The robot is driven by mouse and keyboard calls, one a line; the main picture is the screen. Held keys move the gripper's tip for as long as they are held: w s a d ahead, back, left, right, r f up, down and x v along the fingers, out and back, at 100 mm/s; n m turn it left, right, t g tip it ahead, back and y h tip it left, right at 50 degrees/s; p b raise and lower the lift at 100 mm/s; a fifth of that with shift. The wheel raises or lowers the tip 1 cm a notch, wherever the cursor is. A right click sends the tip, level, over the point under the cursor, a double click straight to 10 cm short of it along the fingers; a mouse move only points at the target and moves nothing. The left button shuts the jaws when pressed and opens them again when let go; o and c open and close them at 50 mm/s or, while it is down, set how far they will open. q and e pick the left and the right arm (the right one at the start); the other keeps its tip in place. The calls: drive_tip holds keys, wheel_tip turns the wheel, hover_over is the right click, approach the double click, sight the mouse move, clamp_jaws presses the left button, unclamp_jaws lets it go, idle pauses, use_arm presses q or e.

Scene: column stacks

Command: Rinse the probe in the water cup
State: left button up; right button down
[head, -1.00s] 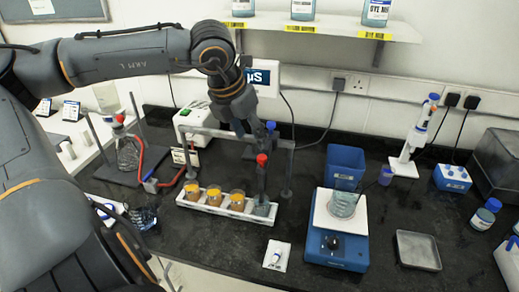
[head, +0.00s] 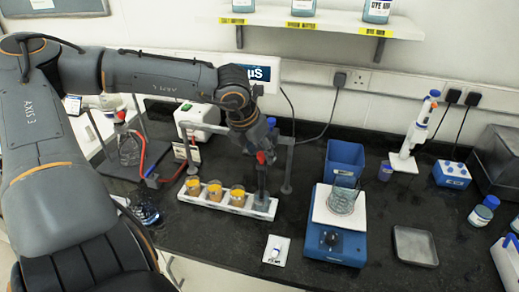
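The probe (head: 261,158) has a red top and a dark body. It stands roughly upright, its lower end at the clear water cup (head: 263,203), the rightmost in the row. I cannot see whether its tip is under water. My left gripper (head: 265,147) is at the probe's top, its dark fingers overlapping the red part. The fingers are too small and dark to tell whether they grip it. My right gripper is out of view.
A white tray (head: 228,208) holds several cups with orange contents beside the water cup. A grey stand frame (head: 286,165) is close behind and right of the probe. A blue stirrer (head: 335,240) with a glass beaker (head: 343,197) stands to the right.

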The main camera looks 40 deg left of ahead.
use_arm(q)
drive_tip(key=c, duration=0.7)
clamp_jaws()
drive_tip(key=shift+w+r, duration=0.1)
wheel_tip(320, 180, up, 2)
drive_tip(key=shift+a+b, duration=0.1)
drive_tip(key=shift+b, duration=1.15)
wheel_tip(320, 180, up, 3)
drive_tip(key=shift+r, duration=0.6)
